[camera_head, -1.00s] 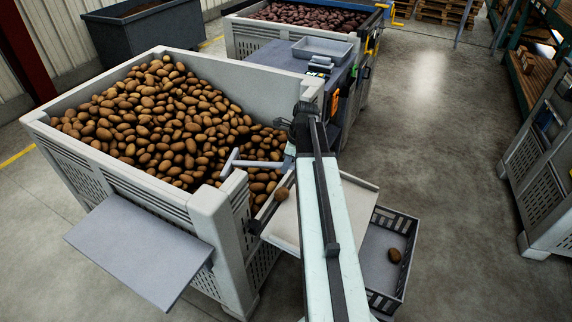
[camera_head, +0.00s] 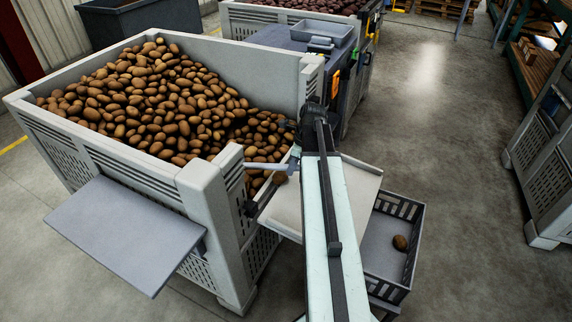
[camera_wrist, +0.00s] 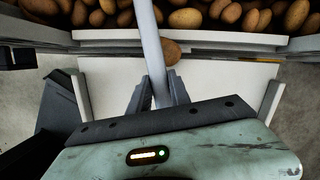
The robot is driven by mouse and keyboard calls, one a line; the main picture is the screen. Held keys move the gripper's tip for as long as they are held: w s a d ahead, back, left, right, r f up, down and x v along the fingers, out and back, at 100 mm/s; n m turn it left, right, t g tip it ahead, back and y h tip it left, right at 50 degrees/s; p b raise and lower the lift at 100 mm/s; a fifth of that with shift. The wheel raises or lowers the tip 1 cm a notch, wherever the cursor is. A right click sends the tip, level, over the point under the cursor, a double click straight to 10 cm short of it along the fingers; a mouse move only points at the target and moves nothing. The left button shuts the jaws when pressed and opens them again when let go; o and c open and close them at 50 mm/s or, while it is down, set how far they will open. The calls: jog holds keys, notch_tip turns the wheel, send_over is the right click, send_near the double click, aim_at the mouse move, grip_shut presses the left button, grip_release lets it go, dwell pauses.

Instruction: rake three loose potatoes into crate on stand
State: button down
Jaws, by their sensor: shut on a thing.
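My gripper (camera_wrist: 152,98) is shut on the grey handle of a rake (camera_wrist: 153,50), which reaches forward toward the big potato bin. In the head view the rake's bar (camera_head: 262,166) crosses the bin's open side, and its far end is hidden behind the corner post. One brown potato (camera_head: 280,177) lies at the bin end of the pale chute (camera_head: 286,212); in the wrist view this potato (camera_wrist: 172,52) is just right of the handle. The dark slatted crate (camera_head: 411,212) stands low beyond the chute's right side, with one potato (camera_head: 400,242) inside.
The grey bin (camera_head: 213,197) is heaped with potatoes and has a flat shelf (camera_head: 125,230) on its front. A bench with a tray (camera_head: 322,34) stands behind. Another grey bin (camera_head: 550,200) is at the right. The floor between is clear.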

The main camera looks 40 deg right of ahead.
jog(key=s+d+f+b, duration=0.1)
jog(key=s+d, duration=0.6)
jog(key=s, duration=0.7)
jog(key=s+d+f+b, duration=0.2)
jog(key=s+d, duration=0.6)
jog(key=s, duration=0.7)
jog(key=s+d+f+b, duration=0.1)
jog(key=s+d, duration=0.6)
jog(key=s, duration=0.7)
jog(key=shift+s+d+f+b, duration=0.25)
jog(key=shift+f+b, duration=0.1)
jog(key=shift+r, duration=0.1)
notch_tip(320, 180, up, 14)
jog(key=p, duration=1.4)
dwell(0.3)
